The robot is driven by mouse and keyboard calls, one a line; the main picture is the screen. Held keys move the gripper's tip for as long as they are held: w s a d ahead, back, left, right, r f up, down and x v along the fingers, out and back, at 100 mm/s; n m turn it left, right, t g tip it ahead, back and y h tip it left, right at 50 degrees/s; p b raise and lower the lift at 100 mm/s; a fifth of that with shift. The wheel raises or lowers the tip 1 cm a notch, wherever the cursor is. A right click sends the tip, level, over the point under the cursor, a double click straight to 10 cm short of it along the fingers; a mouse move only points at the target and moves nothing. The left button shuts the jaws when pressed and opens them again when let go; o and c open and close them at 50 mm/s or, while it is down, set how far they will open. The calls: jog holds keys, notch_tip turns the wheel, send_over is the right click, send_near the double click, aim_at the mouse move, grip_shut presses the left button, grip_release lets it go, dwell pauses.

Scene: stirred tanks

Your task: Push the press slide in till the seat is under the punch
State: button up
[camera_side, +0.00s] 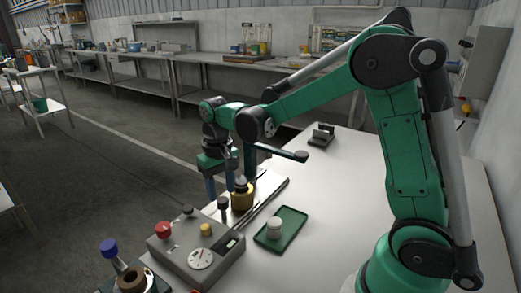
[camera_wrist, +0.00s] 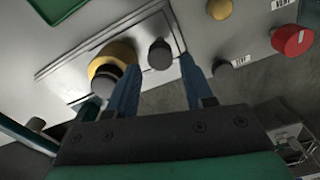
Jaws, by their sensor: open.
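The press slide (camera_wrist: 82,70) is a light flat plate in a long track; its rails also show in the side view (camera_side: 268,193). A round yellow piece (camera_side: 242,199) sits on it, also in the wrist view (camera_wrist: 112,50). A dark cylinder (camera_wrist: 103,82), perhaps the punch, overlaps this piece; I cannot tell whether they line up. A dark round knob (camera_wrist: 160,53) stands at the slide's near end, also in the side view (camera_side: 223,203). My gripper (camera_wrist: 158,63) is open, its blue fingers either side of the knob in the wrist view; contact is unclear.
A green press lever (camera_side: 280,152) sticks out beside my gripper. A grey control box (camera_side: 185,248) with a red knob (camera_side: 165,230) stands near the slide's knob end. A green tray (camera_side: 292,232) holds a pale cylinder (camera_side: 274,227). The table right of the tray is clear.

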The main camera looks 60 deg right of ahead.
aim_at(235, 201)
jog(key=shift+f, duration=1.3)
grip_shut()
dwell(0.5)
